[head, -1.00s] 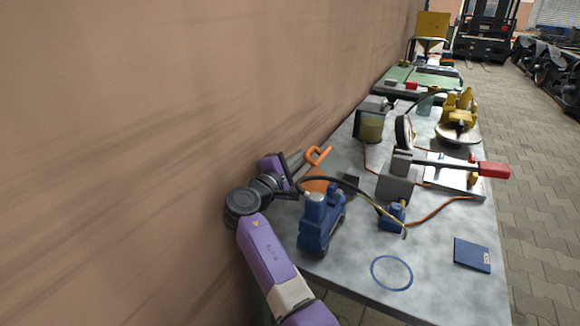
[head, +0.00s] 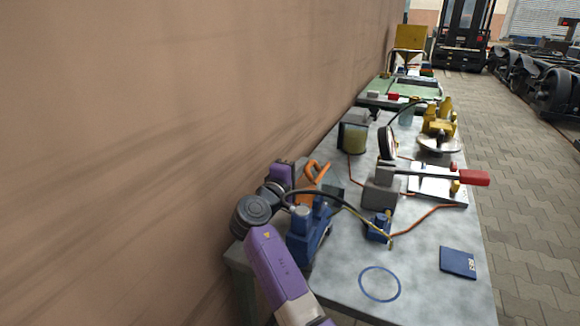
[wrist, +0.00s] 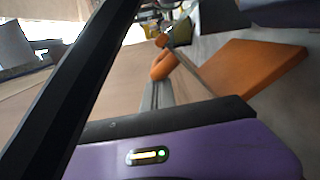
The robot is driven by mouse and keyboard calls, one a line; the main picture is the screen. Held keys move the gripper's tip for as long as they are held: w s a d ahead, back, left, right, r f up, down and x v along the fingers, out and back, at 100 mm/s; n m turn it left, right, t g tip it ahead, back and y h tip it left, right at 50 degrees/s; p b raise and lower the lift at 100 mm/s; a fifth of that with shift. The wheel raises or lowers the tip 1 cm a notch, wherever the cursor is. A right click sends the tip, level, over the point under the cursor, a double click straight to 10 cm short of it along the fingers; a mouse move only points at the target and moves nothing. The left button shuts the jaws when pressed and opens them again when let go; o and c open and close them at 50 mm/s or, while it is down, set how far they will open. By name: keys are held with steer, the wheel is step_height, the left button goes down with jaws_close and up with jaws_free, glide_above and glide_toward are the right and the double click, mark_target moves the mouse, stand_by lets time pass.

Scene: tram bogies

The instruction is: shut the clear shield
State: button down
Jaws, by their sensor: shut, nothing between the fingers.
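My gripper (head: 288,180) is at the wall side of the grey bench, close to an orange looped handle (head: 314,172); its fingers are shut and empty. Whether they touch the handle I cannot tell. In the wrist view a black finger or bar crosses the left side, and beyond it are the orange loop (wrist: 163,65) and a flat orange plate (wrist: 255,65). I cannot clearly make out the clear shield or its angle near this orange part. A see-through yellowish panel (head: 355,139) stands upright on a dark-framed unit farther back.
A blue pump (head: 309,236) with a black hose stands in front of my gripper. A grey block (head: 380,193) and a red-handled lever (head: 474,178) are to the right. A blue booklet (head: 458,262) lies near the front. The wall closes off the left side.

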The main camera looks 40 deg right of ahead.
steer(key=shift+s+d+r+m+p, duration=0.15)
steer(key=shift+s+p, duration=0.1)
steer(key=shift+s, duration=0.1)
steer(key=shift+s+d+r+m+p, duration=0.1)
steer(key=shift+s+d+m+p, duration=0.1)
steer(key=shift+s, duration=0.15)
steer(key=shift+s+f, duration=0.1)
steer(key=shift+s, duration=0.25)
